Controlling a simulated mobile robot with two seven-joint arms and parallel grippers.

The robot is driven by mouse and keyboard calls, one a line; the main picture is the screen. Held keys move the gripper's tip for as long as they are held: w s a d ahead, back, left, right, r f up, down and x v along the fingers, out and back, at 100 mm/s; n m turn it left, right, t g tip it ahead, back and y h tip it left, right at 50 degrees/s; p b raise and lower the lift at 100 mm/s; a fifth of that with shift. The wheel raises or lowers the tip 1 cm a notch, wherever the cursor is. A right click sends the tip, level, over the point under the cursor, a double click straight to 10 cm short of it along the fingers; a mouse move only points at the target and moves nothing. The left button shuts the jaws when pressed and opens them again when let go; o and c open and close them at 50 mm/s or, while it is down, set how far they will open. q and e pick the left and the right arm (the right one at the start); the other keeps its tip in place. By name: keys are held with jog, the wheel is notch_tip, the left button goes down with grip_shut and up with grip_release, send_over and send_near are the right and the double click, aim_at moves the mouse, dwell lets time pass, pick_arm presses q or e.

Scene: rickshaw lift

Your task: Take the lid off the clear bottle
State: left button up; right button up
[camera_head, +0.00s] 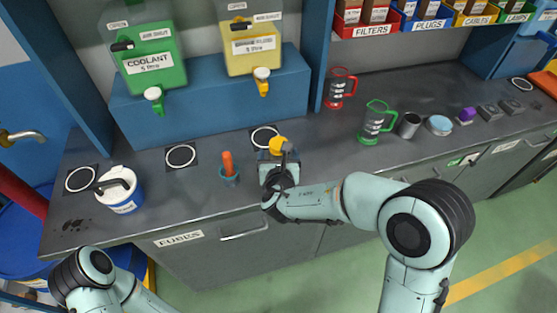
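My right arm reaches in from the lower right, and its gripper (286,149) is at the counter's front middle. A yellow-orange cap-like piece (277,144) shows right beside its dark fingertips. Whether the fingers touch or grip that piece is too small to tell. My gripper and wrist hide most of what stands under it, so I cannot make out a clear bottle there with certainty. My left arm shows only as links at the lower left; its gripper is not in view.
On the grey counter (330,135) stand a white-and-blue tub (122,200), a teal cup with an orange-handled item (229,176), a green jug (371,126), a red jug (336,91) and a metal cup (408,126). Coolant (152,65) and yellow (253,45) dispensers stand behind.

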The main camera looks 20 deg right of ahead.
jog(key=shift+s, duration=0.1)
jog(key=c, duration=1)
jog(key=shift+r, duration=0.1)
jog(key=shift+c, duration=0.2)
pick_arm(q)
jog(key=w+r+p, duration=0.4)
jog(key=r, duration=0.2)
jog(key=shift+w+t+p, duration=0.25)
jog(key=shift+t+p, duration=0.05)
pick_arm(e)
notch_tip(320, 180, up, 20)
jog(key=o, duration=0.5)
jog(key=c, duration=0.9)
